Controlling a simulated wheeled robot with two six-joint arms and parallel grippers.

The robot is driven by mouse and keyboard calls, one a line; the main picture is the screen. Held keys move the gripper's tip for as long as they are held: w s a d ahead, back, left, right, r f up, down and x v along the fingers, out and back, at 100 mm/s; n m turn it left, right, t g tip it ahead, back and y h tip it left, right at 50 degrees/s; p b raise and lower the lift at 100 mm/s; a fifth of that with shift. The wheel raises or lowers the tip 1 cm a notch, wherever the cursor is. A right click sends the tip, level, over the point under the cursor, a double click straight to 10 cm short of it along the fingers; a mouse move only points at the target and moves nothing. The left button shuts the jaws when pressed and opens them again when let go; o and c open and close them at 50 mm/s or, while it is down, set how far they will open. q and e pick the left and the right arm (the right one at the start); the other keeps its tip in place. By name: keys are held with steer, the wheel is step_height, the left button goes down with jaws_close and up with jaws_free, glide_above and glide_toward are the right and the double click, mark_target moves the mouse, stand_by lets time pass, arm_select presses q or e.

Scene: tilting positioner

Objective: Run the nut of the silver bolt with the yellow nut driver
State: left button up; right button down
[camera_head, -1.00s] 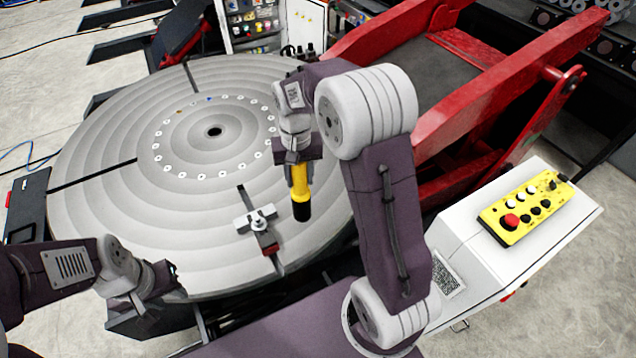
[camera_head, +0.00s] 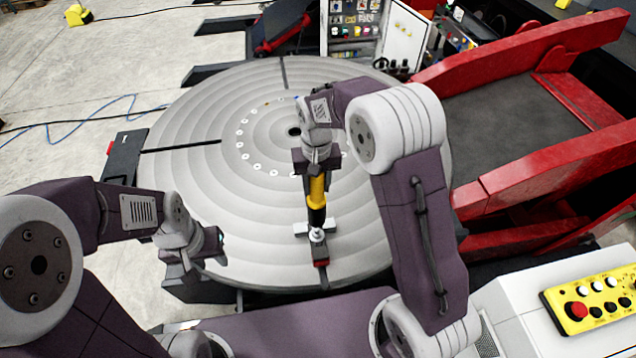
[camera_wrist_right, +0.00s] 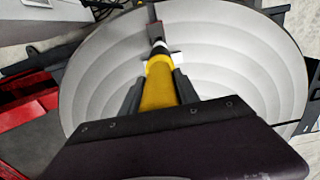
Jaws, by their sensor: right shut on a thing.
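The yellow nut driver (camera_head: 317,190) is held in my right gripper (camera_head: 315,172), with its black end pointing down. In the right wrist view, the two dark fingers lie on either side of the yellow driver (camera_wrist_right: 159,90). A silver clamp (camera_head: 302,229) with a silver bolt and nut (camera_head: 317,236) sits near the front of the round table (camera_head: 250,245). The driver's black end is directly above or close to the bolt; I cannot tell whether they touch. My left gripper (camera_head: 205,255) is low at the table's left front edge; its fingers are unclear.
A red block (camera_head: 320,262) lies in the table slot in front of the clamp. Several small round pieces (camera_head: 258,167) ring the table's centre hole. A red frame (camera_head: 540,110) stands to the right. A white console with a yellow button panel (camera_head: 600,305) is at the lower right.

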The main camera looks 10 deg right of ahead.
steer(key=shift+f+b, duration=0.4)
steer(key=shift+f, duration=0.1)
step_height(320, 180, down, 3)
steer(key=shift+s+r+b, duration=0.1)
steer(key=shift+r+b, duration=0.05)
steer(key=shift+b, duration=0.8)
steer(key=shift+f, duration=0.35)
steer(key=shift+f+b, duration=0.25)
steer(key=shift+b, duration=0.05)
steer(key=shift+r, duration=0.1)
